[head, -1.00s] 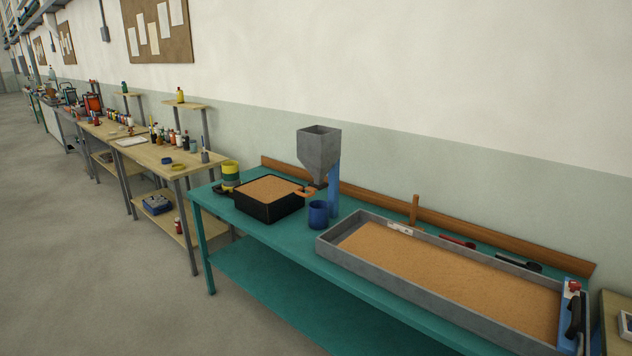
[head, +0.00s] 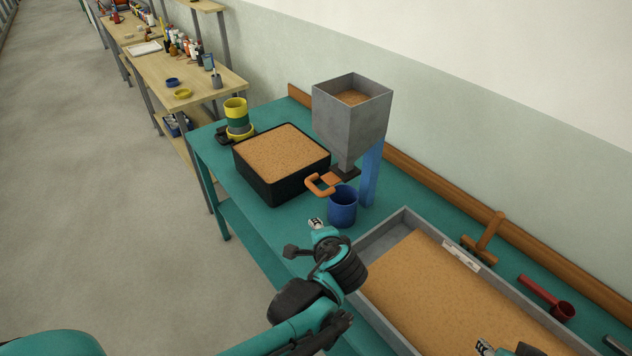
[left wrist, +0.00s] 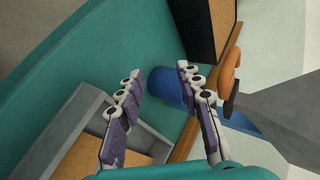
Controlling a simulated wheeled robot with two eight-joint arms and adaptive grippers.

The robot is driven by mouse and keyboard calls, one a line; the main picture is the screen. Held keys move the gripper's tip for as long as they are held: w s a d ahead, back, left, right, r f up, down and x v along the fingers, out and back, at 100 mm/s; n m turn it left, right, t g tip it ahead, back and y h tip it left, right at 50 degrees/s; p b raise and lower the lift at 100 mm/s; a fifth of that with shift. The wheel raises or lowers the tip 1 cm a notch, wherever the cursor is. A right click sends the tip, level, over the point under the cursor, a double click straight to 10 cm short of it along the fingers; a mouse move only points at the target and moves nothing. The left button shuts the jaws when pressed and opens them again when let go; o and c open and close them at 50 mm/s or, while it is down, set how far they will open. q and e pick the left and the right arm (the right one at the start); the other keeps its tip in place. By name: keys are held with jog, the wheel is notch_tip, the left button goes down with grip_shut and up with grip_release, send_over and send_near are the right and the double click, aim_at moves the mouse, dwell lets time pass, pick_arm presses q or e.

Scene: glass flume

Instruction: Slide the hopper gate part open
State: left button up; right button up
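The grey hopper (head: 350,120) stands on a blue post above the teal bench, with sand visible inside. Its gate has an orange loop handle (head: 318,186) sticking out to the left below the spout. A blue cup (head: 342,210) stands under the spout. My left gripper (head: 316,223) is in front of the cup, below and apart from the handle. In the left wrist view my left gripper (left wrist: 159,72) is open and empty; the cup (left wrist: 168,88) shows beyond its fingers and the handle (left wrist: 229,72) lies to the right. My right gripper (head: 500,349) is barely in view, cut off at the bottom edge.
A black box of sand (head: 281,180) sits left of the hopper. A long grey sand tray (head: 374,243) lies to the right, with a wooden scraper (head: 487,238) and a red scoop (head: 545,296) behind it. Yellow and green rings (head: 236,113) stand at the bench's far-left end.

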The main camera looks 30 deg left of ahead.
aim_at(317, 193)
pick_arm(q)
jog(key=w+r+m+t+y, duration=0.1)
jog(key=m, duration=0.1)
jog(key=w+r+m+y+p, duration=0.1)
jog(key=w+r+y, duration=0.1)
jog(key=w+r+m+t+y, duration=0.1)
jog(key=w+r+m, duration=0.1)
jog(key=shift+a+r+m+t+p, duration=0.2)
jog(key=shift+a+m+t+p, duration=0.1)
jog(key=shift+a, duration=0.05)
jog(key=shift+w+a+y, duration=0.15)
jog(key=shift+w+y, duration=0.05)
jog(key=shift+y, duration=0.1)
jog(key=b+x, duration=0.2)
jog(key=x, duration=0.4)
jog(key=shift+a, duration=0.1)
jog(key=shift+w+a+f, duration=0.1)
jog(key=shift+w+a, duration=0.25)
jog(key=shift+a, duration=0.05)
pick_arm(e)
jog(key=shift+r, duration=0.1)
pick_arm(q)
grip_shut()
